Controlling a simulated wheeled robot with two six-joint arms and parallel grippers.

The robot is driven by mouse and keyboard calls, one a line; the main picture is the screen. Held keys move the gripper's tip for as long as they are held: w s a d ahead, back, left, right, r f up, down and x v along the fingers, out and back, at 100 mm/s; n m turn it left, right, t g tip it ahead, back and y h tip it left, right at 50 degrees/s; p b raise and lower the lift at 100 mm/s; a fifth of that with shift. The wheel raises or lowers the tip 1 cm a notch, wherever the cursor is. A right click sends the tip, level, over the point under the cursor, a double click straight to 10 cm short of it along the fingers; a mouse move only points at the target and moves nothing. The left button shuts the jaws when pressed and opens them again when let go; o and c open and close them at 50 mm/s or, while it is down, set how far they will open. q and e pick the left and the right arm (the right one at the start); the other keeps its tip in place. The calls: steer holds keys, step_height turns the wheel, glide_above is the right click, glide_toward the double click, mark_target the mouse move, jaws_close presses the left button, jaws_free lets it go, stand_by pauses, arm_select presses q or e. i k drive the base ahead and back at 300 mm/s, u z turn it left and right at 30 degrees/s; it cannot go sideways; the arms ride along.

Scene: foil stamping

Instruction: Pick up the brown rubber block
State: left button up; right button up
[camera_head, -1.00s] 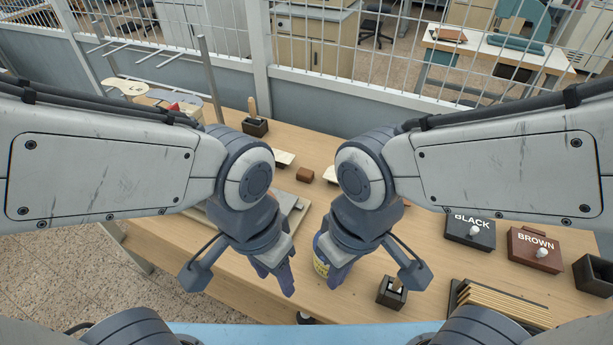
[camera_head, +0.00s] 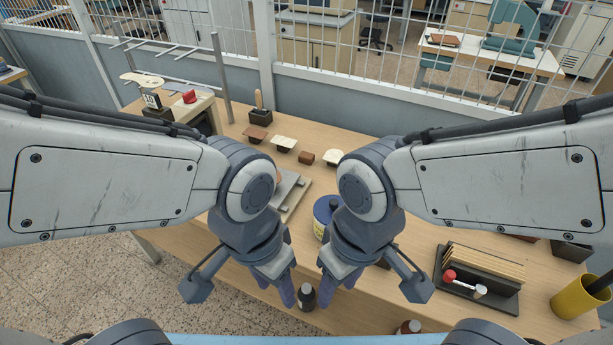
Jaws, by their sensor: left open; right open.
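A small brown block (camera_head: 306,158) lies on the wooden table, between two cream-topped pieces, beyond both grippers. A brown-topped piece (camera_head: 256,132) also stands farther left. My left gripper (camera_head: 274,285) points down over the front of the table, its fingers apart with nothing seen between them. My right gripper (camera_head: 340,280) hangs to its right, also open and apparently empty. Both grippers are well short of the brown block, and neither touches it.
A grey metal plate (camera_head: 293,192) lies behind the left gripper. A blue-lidded tin (camera_head: 325,207) is partly hidden by the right gripper. A dark bottle (camera_head: 306,297) stands near the grippers. A black rack (camera_head: 485,286) and yellow cup (camera_head: 580,298) are right.

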mark_target(305, 157)
steer(key=k, duration=0.8)
steer(key=u, duration=0.8)
steer(key=i, duration=0.7)
steer(key=u, duration=0.5)
steer(key=i, duration=0.75)
steer(key=z, duration=0.8)
steer(key=i, duration=0.8)
steer(key=z, duration=0.8)
